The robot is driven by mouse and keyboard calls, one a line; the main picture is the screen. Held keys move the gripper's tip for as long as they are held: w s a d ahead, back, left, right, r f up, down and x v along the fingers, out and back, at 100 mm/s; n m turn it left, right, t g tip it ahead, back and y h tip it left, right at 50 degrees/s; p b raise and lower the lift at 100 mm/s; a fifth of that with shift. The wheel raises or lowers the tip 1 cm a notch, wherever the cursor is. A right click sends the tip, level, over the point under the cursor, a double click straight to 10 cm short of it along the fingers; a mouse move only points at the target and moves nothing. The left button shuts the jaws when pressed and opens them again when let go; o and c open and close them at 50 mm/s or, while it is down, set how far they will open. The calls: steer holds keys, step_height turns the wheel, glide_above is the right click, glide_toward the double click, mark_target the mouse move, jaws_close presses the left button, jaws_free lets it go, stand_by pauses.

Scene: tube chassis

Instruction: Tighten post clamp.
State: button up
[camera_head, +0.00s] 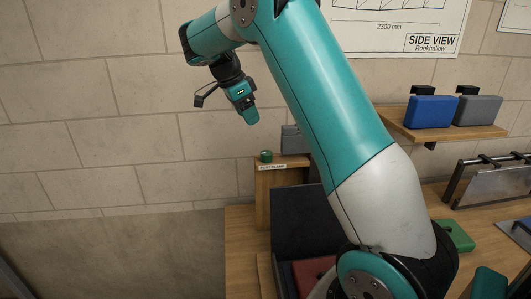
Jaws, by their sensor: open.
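A small green knob (266,156) stands on top of a wooden post (262,195) at the left end of the bench. A white label (272,167) that appears to read "POST CLAMP" is on the post's top edge. My gripper (223,102) hangs in the air, above and to the left of the knob in the picture. It is open, with nothing seen between its fingers, and is clear of the post. My arm crosses the middle of the view and hides part of the bench. The clamp's jaws or screw cannot be made out.
A grey block (293,140) sits behind the post. A dark open case (300,222) with a red item (313,272) stands in front. A shelf (470,131) at right holds a blue case (432,111) and a grey case (478,110). A green case (456,235) lies on the bench.

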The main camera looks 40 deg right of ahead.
mark_target(266, 152)
steer(key=p+x, duration=0.2)
steer(key=x, duration=1.2)
steer(key=shift+d+f, duration=0.1)
steer(key=shift+f, duration=0.05)
steer(key=c, duration=0.9)
